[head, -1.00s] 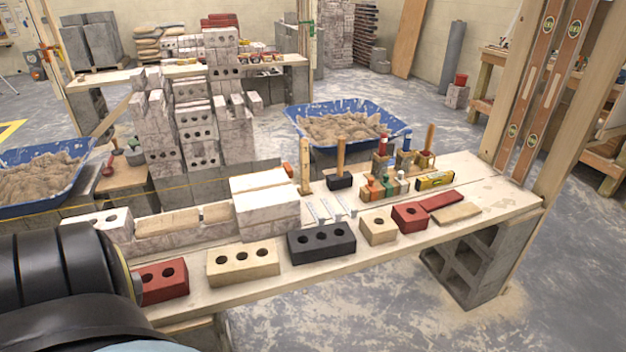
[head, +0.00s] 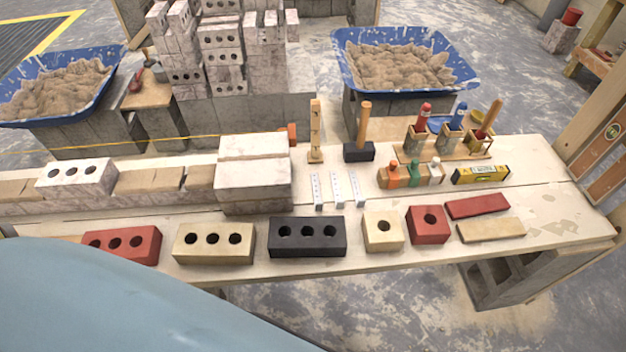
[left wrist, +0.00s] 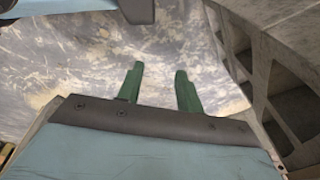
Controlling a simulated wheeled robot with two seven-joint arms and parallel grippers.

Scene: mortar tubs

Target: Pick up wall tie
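Three wall ties lie side by side on the plank bench: a left one (head: 317,190), a middle one (head: 337,189) and a right one (head: 356,188). They are thin, pale metal strips with small holes. They lie right of the stacked pale blocks and behind the black brick. My left gripper (left wrist: 160,82) shows in the left wrist view with its two green fingers apart and nothing between them. It is over the concrete floor, away from the ties. My right gripper is in neither view.
The plank bench (head: 545,208) carries a front row with a black brick (head: 307,251), tan and red bricks. A mallet (head: 359,151), coloured bottles (head: 414,174) and a yellow level (head: 481,175) stand around the ties. Grey hollow blocks (left wrist: 287,70) are close right of my left gripper.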

